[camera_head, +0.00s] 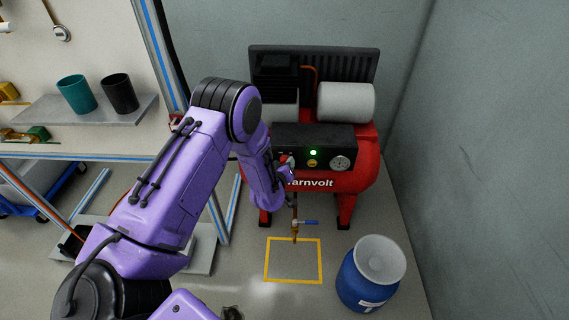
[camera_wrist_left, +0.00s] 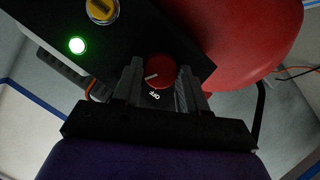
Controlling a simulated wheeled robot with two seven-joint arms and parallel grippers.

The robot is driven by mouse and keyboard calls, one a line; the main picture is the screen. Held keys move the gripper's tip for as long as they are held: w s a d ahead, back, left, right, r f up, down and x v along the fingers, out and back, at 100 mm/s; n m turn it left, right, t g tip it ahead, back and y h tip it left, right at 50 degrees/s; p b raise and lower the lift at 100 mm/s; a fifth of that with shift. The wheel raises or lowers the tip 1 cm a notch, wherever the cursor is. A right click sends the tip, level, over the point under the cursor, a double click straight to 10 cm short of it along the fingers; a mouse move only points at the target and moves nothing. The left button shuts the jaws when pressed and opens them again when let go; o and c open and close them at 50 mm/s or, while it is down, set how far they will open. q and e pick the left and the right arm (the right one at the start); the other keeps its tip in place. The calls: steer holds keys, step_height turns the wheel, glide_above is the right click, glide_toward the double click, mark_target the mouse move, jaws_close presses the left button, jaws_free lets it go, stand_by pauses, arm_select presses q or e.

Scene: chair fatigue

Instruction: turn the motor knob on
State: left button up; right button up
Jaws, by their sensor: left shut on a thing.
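The red motor knob (camera_wrist_left: 161,70) sits on the dark control panel in the left wrist view, with a white pointer line on its face toward the left. Printed "OFF" lettering lies just below it in that view. My left gripper (camera_wrist_left: 159,80) has one finger on each side of the knob and is shut on it. In the head view my left gripper (camera_head: 287,168) is at the left front of the compressor's panel (camera_head: 325,139), and my arm partly hides that end. A green light (camera_head: 313,153) glows on the panel. My right gripper does not show.
The red compressor (camera_head: 366,160) stands near the wall. A yellow knob (camera_head: 312,163) and a gauge (camera_head: 341,163) are on its panel. A valve with a blue handle (camera_head: 311,222) hangs below. A blue drum (camera_head: 368,277) stands front right, beside a yellow floor square (camera_head: 293,281).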

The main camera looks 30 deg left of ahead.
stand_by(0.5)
arm_select(q)
steer(key=o, duration=1)
steer(key=shift+o, duration=0.2)
steer(key=p+v, duration=0.1)
steer(key=v, duration=0.9)
steer(key=shift+s+r+p, duration=0.2)
steer(key=shift+s+p, duration=0.05)
steer(key=shift+p, duration=0.05)
steer(key=shift+d, duration=0.1)
